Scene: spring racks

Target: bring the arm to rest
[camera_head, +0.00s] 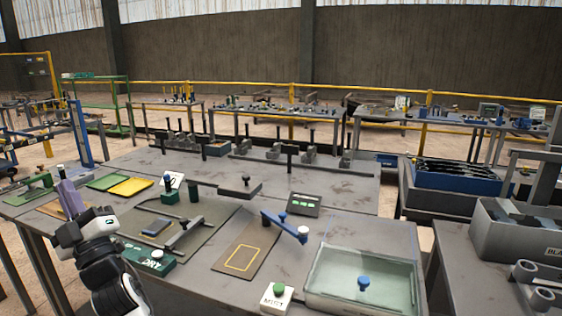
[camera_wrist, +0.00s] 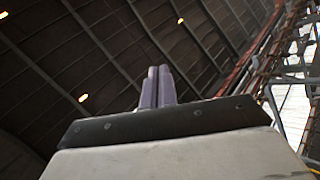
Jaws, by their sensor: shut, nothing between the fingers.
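My gripper (camera_wrist: 158,72) points up toward the ceiling in the wrist view, its two purple fingers closed together with nothing between them. In the head view my gripper (camera_head: 60,170) shows at the left, raised above the left part of the workbench (camera_head: 335,225). My white and black arm rises from the bottom left of the head view. The gripper appears clear of the things on the bench, though the depth is hard to judge.
A blue crate (camera_head: 455,178) and a grey bin (camera_head: 510,245) stand at the right.

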